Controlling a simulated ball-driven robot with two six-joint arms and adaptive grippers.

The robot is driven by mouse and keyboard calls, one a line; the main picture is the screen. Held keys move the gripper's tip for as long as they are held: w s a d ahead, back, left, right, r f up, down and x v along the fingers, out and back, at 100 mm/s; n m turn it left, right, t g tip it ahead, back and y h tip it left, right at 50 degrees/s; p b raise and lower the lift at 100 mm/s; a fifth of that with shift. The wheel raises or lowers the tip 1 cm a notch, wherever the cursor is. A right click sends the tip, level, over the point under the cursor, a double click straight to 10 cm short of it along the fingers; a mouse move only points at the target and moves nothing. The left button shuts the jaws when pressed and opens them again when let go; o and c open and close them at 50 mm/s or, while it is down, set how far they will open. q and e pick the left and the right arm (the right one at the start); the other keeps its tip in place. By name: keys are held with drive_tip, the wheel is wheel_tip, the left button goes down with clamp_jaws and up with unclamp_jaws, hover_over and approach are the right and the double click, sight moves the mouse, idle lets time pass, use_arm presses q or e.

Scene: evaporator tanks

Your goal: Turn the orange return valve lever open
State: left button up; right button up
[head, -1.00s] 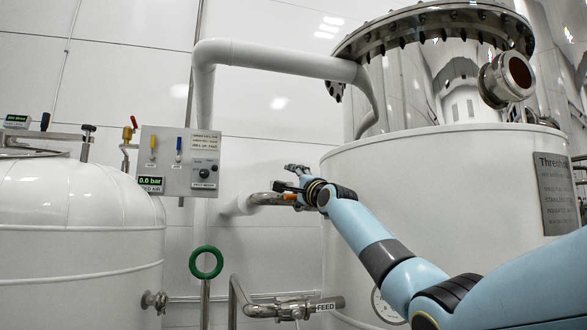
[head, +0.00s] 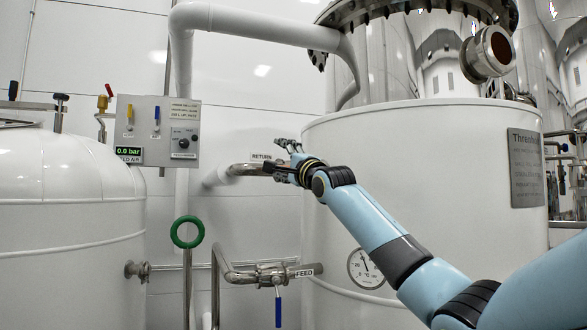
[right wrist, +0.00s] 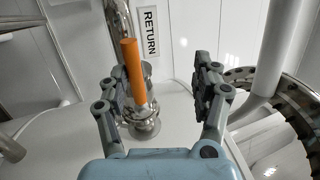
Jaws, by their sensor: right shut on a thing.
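The orange return valve lever (right wrist: 133,72) stands between the fingers of my right gripper (right wrist: 160,80) in the right wrist view, close beside the left finger. The right finger looks apart from it; my right gripper is shut on the lever. In the head view, my right gripper (head: 280,155) is at the return pipe's end (head: 248,169), in front of the large white tank, and hides the lever. The RETURN label (right wrist: 150,32) is beside the pipe; it also shows in the head view (head: 261,156). My left gripper is out of view.
Below, the feed valve (head: 270,276) has a blue lever (head: 278,311) hanging down. A control box (head: 157,131) and a green ring handle (head: 187,232) are at the left. The large white tank (head: 400,150) stands close behind my right arm.

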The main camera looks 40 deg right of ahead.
drive_tip(key=s, duration=0.1)
drive_tip(key=s+b, duration=0.1)
drive_tip(key=s, duration=0.1)
drive_tip(key=s+a+r, duration=0.1)
drive_tip(key=shift+s+b, duration=0.3)
drive_tip(key=shift+b, duration=0.05)
use_arm(q)
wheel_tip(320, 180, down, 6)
drive_tip(key=b, duration=0.3)
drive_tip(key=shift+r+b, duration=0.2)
drive_tip(key=shift+b, duration=0.1)
use_arm(e)
drive_tip(key=shift+s+d+f, duration=0.1)
drive_tip(key=shift+s+f, duration=1)
drive_tip(key=shift+s, duration=0.05)
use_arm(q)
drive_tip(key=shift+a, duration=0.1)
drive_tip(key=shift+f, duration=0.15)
